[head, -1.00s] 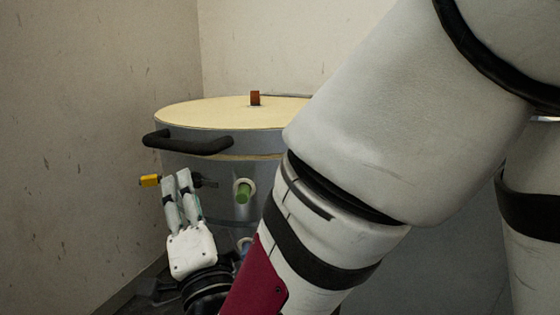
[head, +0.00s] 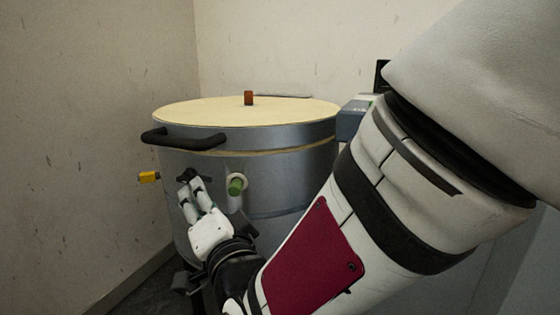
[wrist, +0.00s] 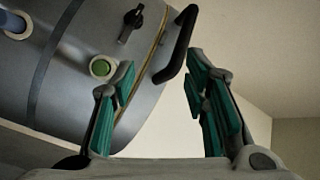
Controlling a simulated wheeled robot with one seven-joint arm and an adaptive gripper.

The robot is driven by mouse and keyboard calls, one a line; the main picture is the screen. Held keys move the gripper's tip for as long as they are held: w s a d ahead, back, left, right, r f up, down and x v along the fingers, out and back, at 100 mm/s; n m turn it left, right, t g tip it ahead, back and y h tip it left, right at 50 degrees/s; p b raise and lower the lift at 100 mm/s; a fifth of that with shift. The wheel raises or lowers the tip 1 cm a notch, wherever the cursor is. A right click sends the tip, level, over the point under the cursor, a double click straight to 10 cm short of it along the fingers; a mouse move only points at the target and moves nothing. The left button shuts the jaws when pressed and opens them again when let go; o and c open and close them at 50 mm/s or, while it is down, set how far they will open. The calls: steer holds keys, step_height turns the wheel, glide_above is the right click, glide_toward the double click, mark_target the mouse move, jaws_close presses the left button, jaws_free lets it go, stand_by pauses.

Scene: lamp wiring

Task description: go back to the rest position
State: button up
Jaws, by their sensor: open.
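My gripper (head: 187,181) is in front of the metal drum (head: 290,180), low on its left side. Its two fingers are apart with nothing between them, as the wrist view (wrist: 160,78) shows. In the head view the fingertips overlap the dark knob, left of the green button (head: 236,185). In the wrist view the green button (wrist: 102,67) is close beside the left finger, and the black knob (wrist: 131,24) lies beyond the fingertips. I cannot tell whether a finger touches the drum.
A black handle (head: 184,141) juts from the drum's upper left; it also shows between the fingers in the wrist view (wrist: 178,46). A yellow piece (head: 149,177) sticks out at left. An orange-brown block (head: 248,98) stands on the cream lid (head: 215,111). Walls stand close behind and left.

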steer(key=s+d+f+n+g+h, duration=0.2)
steer(key=s+d+f+g+h, duration=0.15)
steer(key=d, duration=0.55)
steer(key=s+d+f+n+g+h, duration=0.2)
steer(key=d+g, duration=0.2)
steer(key=d, duration=0.4)
steer(key=s+d+n+g+h+p, duration=0.15)
steer(key=s+d+g, duration=0.25)
steer(key=s+d, duration=0.6)
steer(key=s+d+g+h, duration=0.2)
steer(key=s+d+g, duration=0.3)
steer(key=s, duration=0.9)
step_height(320, 180, up, 39)
steer(key=t+p, duration=0.4)
steer(key=p, duration=3.3)
steer(key=shift+w+p, duration=0.15)
steer(key=shift+p, duration=0.2)
